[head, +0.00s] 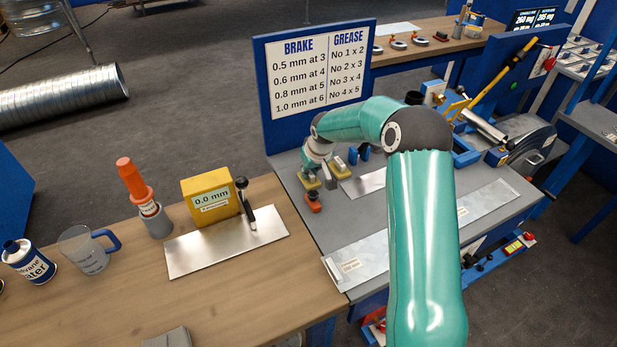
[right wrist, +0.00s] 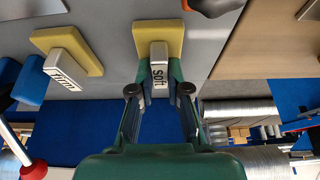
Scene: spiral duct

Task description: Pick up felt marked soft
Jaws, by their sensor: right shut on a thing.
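The felt marked soft is a yellow pad with a pale handle block lettered "soft" (right wrist: 158,38); in the head view it shows as a yellow pad (head: 309,181) partly covered by my gripper. My right gripper (right wrist: 159,77) has its two fingers closed on either side of the handle block. In the head view the right gripper (head: 326,176) is low over the grey bench top. I cannot tell whether the pad touches the bench. A second yellow felt, its block lettered "firm" (right wrist: 66,68), lies to the left in the wrist view. My left gripper is not in view.
An orange-topped thing (head: 313,203) stands close to the felt. Blue pieces (head: 358,155) and a metal sheet (head: 365,184) lie nearby. A sign board (head: 318,70) stands behind the bench. A wooden table (head: 215,312) adjoins on the left, with a yellow gauge box (head: 208,195).

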